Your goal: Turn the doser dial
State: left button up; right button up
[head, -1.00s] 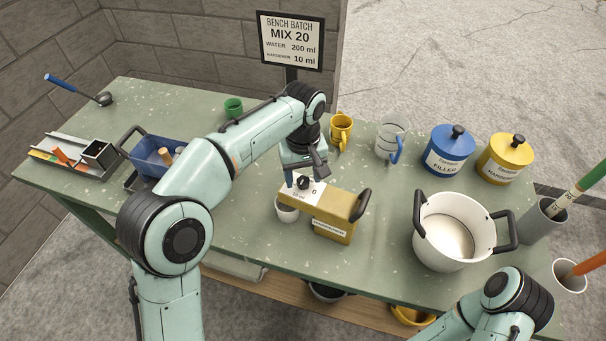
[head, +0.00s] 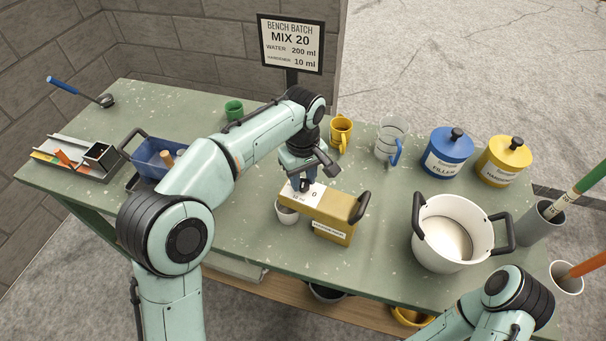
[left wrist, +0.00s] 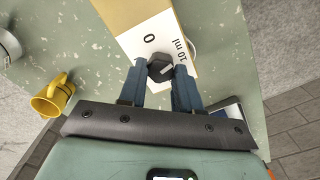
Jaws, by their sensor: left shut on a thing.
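The hardener doser (head: 334,215) is a yellow box with a black handle, standing on the green bench. Its white dial plate (left wrist: 152,38) reads 0 and 10 ml. The black doser dial (left wrist: 160,68) sits on that plate and has a light pointer line. My left gripper (left wrist: 160,78) has its blue-grey fingers on both sides of the dial, shut on it. In the head view the left gripper (head: 304,186) comes down on the plate and hides most of the dial. A small white cup (head: 287,213) stands under the doser's left end. My right gripper is out of view.
A white pot (head: 446,235) with black handles stands to the right. Behind are a yellow mug (head: 340,133), a clear jug (head: 390,141), a blue filler tin (head: 449,150) and a yellow hardener tin (head: 504,160).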

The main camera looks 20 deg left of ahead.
pick_arm(q)
jog(key=n, duration=0.3)
jog(key=shift+n+p, duration=0.4)
jog(key=n, duration=0.3)
jog(key=shift+s+n, duration=0.1)
jog(key=shift+n, duration=0.2)
jog(key=n+p, duration=0.1)
jog(key=n, duration=0.2)
jog(key=shift+n, duration=0.3)
jog(key=shift+s+n, duration=0.1)
jog(key=shift+n, duration=1.8)
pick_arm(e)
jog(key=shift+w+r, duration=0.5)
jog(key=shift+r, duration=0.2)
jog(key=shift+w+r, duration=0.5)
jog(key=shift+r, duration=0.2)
pick_arm(q)
jog(key=o, duration=1.1)
jog(key=shift+c, duration=0.2)
jog(key=shift+r, duration=0.1)
